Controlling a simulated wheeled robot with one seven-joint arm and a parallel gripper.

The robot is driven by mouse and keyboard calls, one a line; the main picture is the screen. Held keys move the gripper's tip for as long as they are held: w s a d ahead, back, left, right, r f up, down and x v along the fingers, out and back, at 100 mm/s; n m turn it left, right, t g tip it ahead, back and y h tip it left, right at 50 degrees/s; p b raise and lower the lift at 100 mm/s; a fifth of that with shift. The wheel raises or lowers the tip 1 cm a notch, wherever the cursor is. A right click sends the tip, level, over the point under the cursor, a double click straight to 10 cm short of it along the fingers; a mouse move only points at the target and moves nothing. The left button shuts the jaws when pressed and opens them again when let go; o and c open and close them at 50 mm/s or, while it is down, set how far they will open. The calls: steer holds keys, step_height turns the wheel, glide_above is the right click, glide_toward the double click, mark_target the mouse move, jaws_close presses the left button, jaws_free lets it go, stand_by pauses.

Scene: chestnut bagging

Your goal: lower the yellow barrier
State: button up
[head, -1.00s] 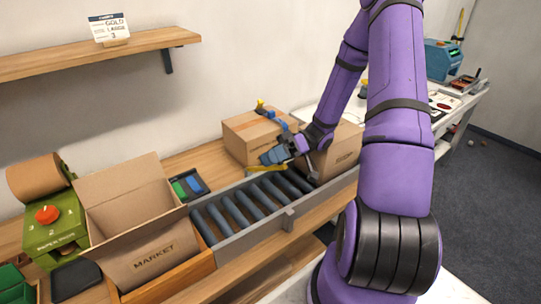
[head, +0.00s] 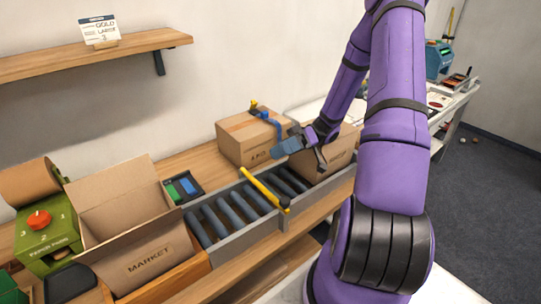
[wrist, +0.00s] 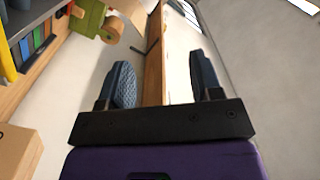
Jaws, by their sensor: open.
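The yellow barrier (head: 264,188) is a thin bar. In the head view it lies across the roller conveyor (head: 232,241), reaching from the back rail to the front rail. A yellow strip at the left edge of the wrist view (wrist: 6,58) looks like part of it. My gripper (head: 284,148) is above and behind the conveyor, up and to the right of the barrier and apart from it. In the wrist view my gripper (wrist: 163,82) has its two dark fingers spread, with nothing between them.
A closed carton (head: 248,140) with a blue and yellow tool on top stands behind the conveyor, close to my gripper. Another carton (head: 335,160) sits at the conveyor's right end. An open MARKET box (head: 146,262) stands at the left end, beside a green machine (head: 48,238).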

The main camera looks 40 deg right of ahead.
steer(key=d, duration=0.4)
steer(key=shift+d, duration=0.4)
steer(key=s+a+r+m+g+h, duration=0.3)
steer(key=s+a+r+m+h, duration=0.15)
steer(key=a+r+h, duration=0.9)
steer(key=s+a+r+m+t+h, duration=0.2)
steer(key=s+r+t, duration=0.2)
steer(key=s+r, duration=0.1)
steer(key=s+a+r+m+t+h, duration=0.1)
steer(key=s+r+m+t+h, duration=0.1)
steer(key=s+r+t, duration=0.2)
step_height(320, 180, up, 3)
steer(key=shift+s+a+r+m, duration=0.15)
steer(key=shift+s+a+m, duration=0.2)
steer(key=shift+s, duration=0.75)
